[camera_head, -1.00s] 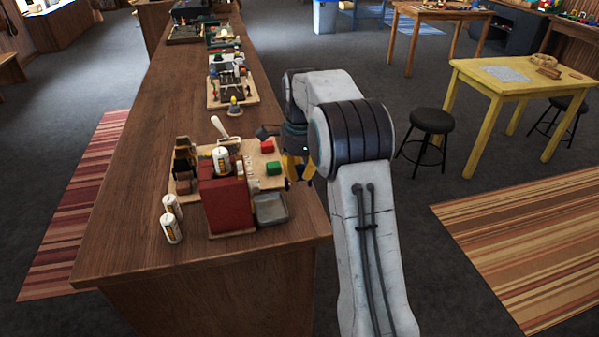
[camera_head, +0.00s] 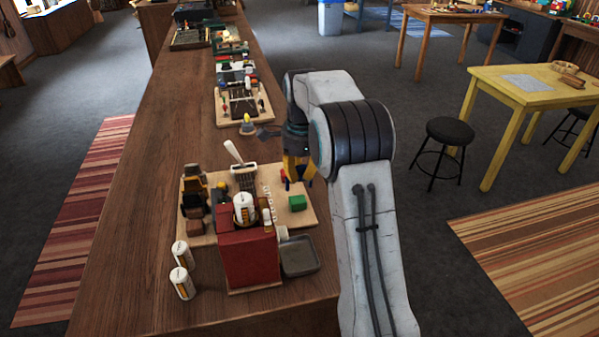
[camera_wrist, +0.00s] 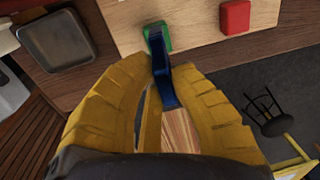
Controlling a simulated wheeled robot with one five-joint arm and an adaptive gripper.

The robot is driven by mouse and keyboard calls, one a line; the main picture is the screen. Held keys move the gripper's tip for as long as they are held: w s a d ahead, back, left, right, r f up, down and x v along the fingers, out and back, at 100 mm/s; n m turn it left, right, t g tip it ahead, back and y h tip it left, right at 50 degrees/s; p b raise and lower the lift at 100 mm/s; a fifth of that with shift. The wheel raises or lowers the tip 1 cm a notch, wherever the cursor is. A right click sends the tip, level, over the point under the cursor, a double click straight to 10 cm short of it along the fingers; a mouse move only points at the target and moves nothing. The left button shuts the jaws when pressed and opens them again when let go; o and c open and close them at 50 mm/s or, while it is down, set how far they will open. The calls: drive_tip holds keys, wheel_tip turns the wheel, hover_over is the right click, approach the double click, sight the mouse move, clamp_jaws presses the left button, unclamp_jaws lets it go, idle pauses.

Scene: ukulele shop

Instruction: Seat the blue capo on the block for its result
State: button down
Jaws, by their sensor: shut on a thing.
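My gripper (camera_wrist: 160,75) is shut on the blue capo (camera_wrist: 163,75), a dark blue upright piece between the yellow fingers. In the head view, my gripper (camera_head: 298,178) hangs over the right edge of the bench; the capo is mostly hidden there. A green block (camera_head: 297,202) lies on a pale wooden board (camera_head: 296,219) just nearer than the gripper. In the wrist view, the green block (camera_wrist: 158,33) is just beyond the capo's tip, and a red block (camera_wrist: 235,16) lies to its right. I cannot tell which piece is the task's block.
A red box (camera_head: 250,258) with a white can (camera_head: 244,208) on top stands at the board's near edge, beside a grey tray (camera_head: 299,256). Two white cans (camera_head: 182,283) stand at left. A white-handled tool (camera_head: 234,152) rises behind. Bare bench lies left.

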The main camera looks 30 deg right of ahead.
sight(299, 201)
drive_tip(key=shift+w+f+b, duration=0.1)
drive_tip(key=shift+f+b, duration=2.3)
drive_tip(key=shift+f, duration=0.35)
drive_tip(key=shift+a+r, duration=0.1)
drive_tip(key=shift+a, duration=0.1)
drive_tip(key=shift+f, duration=0.65)
drive_tip(key=c, duration=1.6)
unclamp_jaws()
drive_tip(key=shift+s+r, duration=0.2)
drive_tip(key=shift+r, duration=0.05)
drive_tip(key=r+p, duration=0.6)
drive_tip(key=r, duration=0.1)
drive_tip(key=s+r+p, duration=0.1)
drive_tip(key=r+p, duration=0.2)
drive_tip(key=shift+a+r, duration=0.1)
drive_tip(key=shift+r, duration=0.2)
